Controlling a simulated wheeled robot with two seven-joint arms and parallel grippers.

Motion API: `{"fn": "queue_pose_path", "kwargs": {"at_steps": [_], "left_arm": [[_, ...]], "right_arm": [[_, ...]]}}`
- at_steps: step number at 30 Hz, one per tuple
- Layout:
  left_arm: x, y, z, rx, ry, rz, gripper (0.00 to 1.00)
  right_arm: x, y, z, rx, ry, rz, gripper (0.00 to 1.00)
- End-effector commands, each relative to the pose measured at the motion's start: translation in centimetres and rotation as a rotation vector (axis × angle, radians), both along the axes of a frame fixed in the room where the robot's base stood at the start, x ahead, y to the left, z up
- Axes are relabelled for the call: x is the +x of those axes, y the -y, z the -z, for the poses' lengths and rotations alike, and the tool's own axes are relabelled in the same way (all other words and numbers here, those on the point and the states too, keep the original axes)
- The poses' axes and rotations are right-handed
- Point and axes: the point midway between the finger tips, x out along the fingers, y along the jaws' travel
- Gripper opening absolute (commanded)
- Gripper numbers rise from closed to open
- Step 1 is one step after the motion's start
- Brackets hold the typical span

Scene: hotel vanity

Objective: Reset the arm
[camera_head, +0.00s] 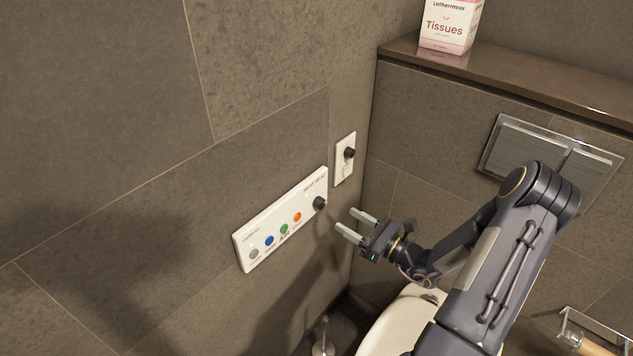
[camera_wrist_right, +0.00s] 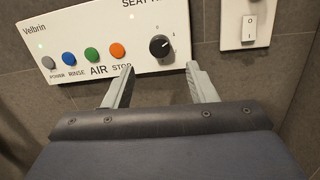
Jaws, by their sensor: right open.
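My right gripper (camera_head: 355,226) is open and empty in the head view, close to the right end of a white control panel (camera_head: 251,238) on the tiled wall. In the right wrist view its two fingers (camera_wrist_right: 160,88) stand apart, below a black knob (camera_wrist_right: 160,46) on that panel. The knob also shows in the head view (camera_head: 320,203), a little left of the fingertips and apart from them. My right arm (camera_head: 500,255) reaches in from the lower right. My left gripper is not in view.
The panel has grey, blue, green and orange (camera_head: 297,217) buttons. A white switch plate (camera_head: 345,158) is right of it. A toilet (camera_head: 400,318) stands below my arm. A tissue box (camera_head: 450,25) sits on the ledge (camera_head: 510,75). A flush plate (camera_head: 545,150) is behind my arm.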

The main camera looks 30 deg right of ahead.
Motion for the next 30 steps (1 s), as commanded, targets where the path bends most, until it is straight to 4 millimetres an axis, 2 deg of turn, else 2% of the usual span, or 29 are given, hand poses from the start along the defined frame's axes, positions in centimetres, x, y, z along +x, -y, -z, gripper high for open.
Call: {"fn": "queue_pose_path", "kwargs": {"at_steps": [5, 7, 8, 11, 14, 15, 18, 20, 24, 27, 30], "left_arm": [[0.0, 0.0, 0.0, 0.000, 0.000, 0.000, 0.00], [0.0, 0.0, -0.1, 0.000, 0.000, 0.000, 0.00], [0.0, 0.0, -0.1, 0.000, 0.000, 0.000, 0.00], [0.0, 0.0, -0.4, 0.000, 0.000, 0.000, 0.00], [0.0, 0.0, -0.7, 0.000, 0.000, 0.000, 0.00], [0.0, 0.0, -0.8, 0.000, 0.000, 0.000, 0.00], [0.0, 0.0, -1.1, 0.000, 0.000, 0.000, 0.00], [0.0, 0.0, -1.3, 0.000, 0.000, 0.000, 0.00], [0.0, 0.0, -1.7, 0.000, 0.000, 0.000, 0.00], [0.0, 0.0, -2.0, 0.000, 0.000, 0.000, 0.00], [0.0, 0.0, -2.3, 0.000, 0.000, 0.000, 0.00]], "right_arm": [[0.0, -0.1, -0.2, -0.004, 0.001, -0.006, 0.52], [0.0, -0.9, -0.9, -0.032, 0.011, -0.040, 0.52], [0.0, -1.6, -1.6, -0.054, 0.017, -0.067, 0.52], [-0.7, -5.3, -4.7, -0.189, 0.057, -0.225, 0.52], [-3.1, -10.5, -8.5, -0.415, 0.124, -0.455, 0.52], [-4.5, -12.5, -9.7, -0.518, 0.154, -0.552, 0.52], [-8.4, -16.2, -11.8, -0.782, 0.235, -0.760, 0.52], [-10.9, -17.6, -12.7, -0.948, 0.291, -0.868, 0.52], [-16.1, -18.7, -13.8, -1.351, 0.432, -1.061, 0.52], [-19.0, -18.2, -14.2, -1.638, 0.539, -1.141, 0.52], [-20.7, -17.1, -14.6, -1.889, 0.632, -1.170, 0.52]]}}
